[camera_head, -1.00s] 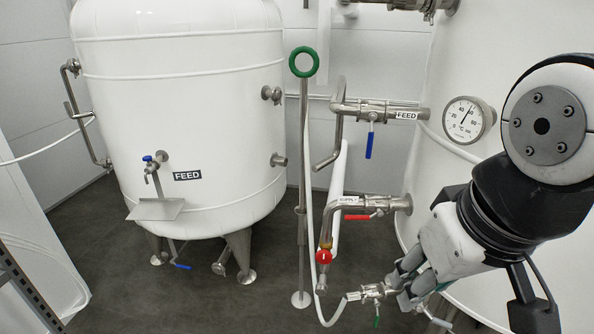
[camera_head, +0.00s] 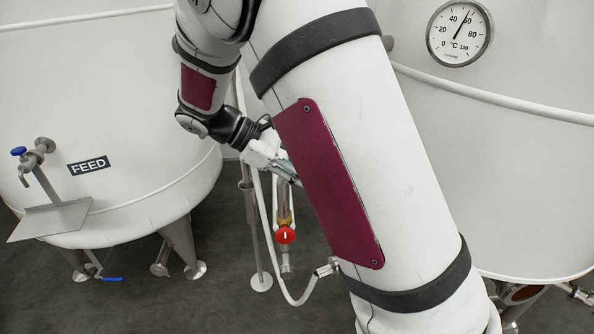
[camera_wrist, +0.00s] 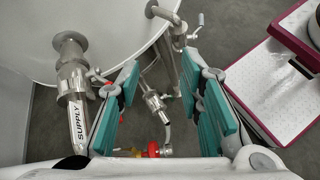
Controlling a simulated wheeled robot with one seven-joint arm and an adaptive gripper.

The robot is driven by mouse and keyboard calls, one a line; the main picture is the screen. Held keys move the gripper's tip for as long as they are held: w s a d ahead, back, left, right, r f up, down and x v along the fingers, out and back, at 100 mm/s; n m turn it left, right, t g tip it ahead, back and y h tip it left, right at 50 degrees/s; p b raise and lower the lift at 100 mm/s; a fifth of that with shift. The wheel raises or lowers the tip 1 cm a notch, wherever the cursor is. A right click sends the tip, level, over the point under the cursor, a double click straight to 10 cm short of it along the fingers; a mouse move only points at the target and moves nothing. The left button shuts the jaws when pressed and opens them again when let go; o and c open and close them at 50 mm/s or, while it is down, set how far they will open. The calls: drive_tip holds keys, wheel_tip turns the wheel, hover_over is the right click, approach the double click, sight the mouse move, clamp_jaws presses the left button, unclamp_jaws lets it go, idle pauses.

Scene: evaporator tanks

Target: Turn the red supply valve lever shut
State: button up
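The supply pipe (camera_wrist: 72,85) with its SUPPLY label is at the left of the wrist view, outside the left finger. In the head view my gripper (camera_head: 282,165) is mostly hidden behind my arm, above the pipe's lower end.
A round red knob (camera_head: 286,235) hangs below a brass collar; it shows in the wrist view (camera_wrist: 153,150). A white hose (camera_head: 297,301) loops beneath. The FEED tank (camera_head: 120,110) is left, the gauge tank (camera_head: 520,180) right.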

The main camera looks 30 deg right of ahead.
drive_tip(key=w+a+f+n+h+b, duration=0.1)
drive_tip(key=w+f+n+h+b, duration=0.1)
drive_tip(key=w+f+n+h, duration=0.25)
drive_tip(key=w+a+f+n+h+b, duration=0.1)
drive_tip(key=w+a+f+h+b, duration=0.15)
drive_tip(key=w+f, duration=0.4)
drive_tip(key=shift+t, duration=0.4)
drive_tip(key=x, duration=1.4)
drive_tip(key=shift+s+d+f, duration=0.15)
drive_tip(key=shift+d+f, duration=0.05)
drive_tip(key=shift+f, duration=0.05)
drive_tip(key=shift+c, duration=0.6)
clamp_jaws()
